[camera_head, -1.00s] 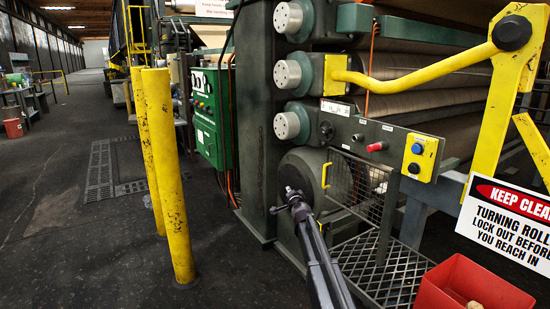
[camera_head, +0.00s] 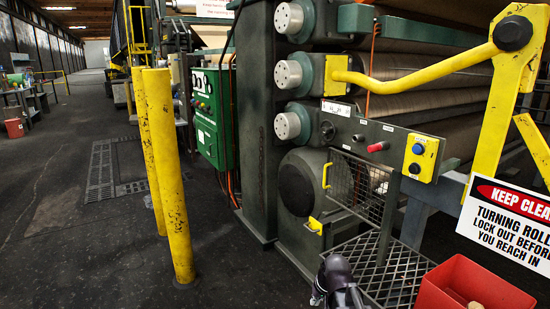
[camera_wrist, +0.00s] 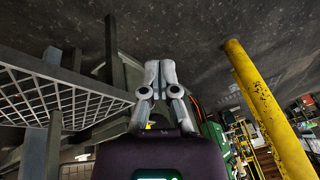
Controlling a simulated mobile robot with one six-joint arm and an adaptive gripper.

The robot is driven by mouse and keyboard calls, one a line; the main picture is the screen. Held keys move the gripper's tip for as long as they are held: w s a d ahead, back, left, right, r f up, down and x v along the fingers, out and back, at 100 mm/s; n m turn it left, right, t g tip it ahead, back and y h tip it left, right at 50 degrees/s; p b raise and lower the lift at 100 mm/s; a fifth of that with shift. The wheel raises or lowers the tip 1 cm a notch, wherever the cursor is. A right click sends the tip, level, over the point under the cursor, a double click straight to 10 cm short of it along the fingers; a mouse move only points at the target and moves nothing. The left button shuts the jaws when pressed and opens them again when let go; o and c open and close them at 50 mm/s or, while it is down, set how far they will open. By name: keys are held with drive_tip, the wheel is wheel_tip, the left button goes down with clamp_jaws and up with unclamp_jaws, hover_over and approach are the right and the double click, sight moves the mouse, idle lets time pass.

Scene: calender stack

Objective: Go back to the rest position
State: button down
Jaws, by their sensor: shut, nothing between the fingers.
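My gripper (camera_wrist: 160,70) shows in the wrist view with its two pale fingers together and nothing between them. In the head view only a dark part of my arm shows at the bottom edge, in front of the mesh step; I cannot make out the fingers there. In the wrist view the gripper is apart from the machine parts around it.
Two yellow posts (camera_head: 165,180) stand left of the machine; one also shows in the wrist view (camera_wrist: 268,110). A mesh step (camera_head: 385,270), a yellow-handled wire guard (camera_head: 358,190), a red bin (camera_head: 475,285) and a warning sign (camera_head: 508,215) are at right.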

drive_tip(key=s+d+f+g+h, duration=0.1)
drive_tip(key=s+d+g+h, duration=0.2)
drive_tip(key=s, duration=0.8)
wheel_tip(320, 180, up, 28)
drive_tip(key=d+p, duration=0.1)
drive_tip(key=p, duration=2.6)
drive_tip(key=shift+d+f+y+p, duration=0.15)
drive_tip(key=shift+d+y+p, duration=0.1)
drive_tip(key=shift+y+p, duration=0.15)
drive_tip(key=shift+d, duration=0.15)
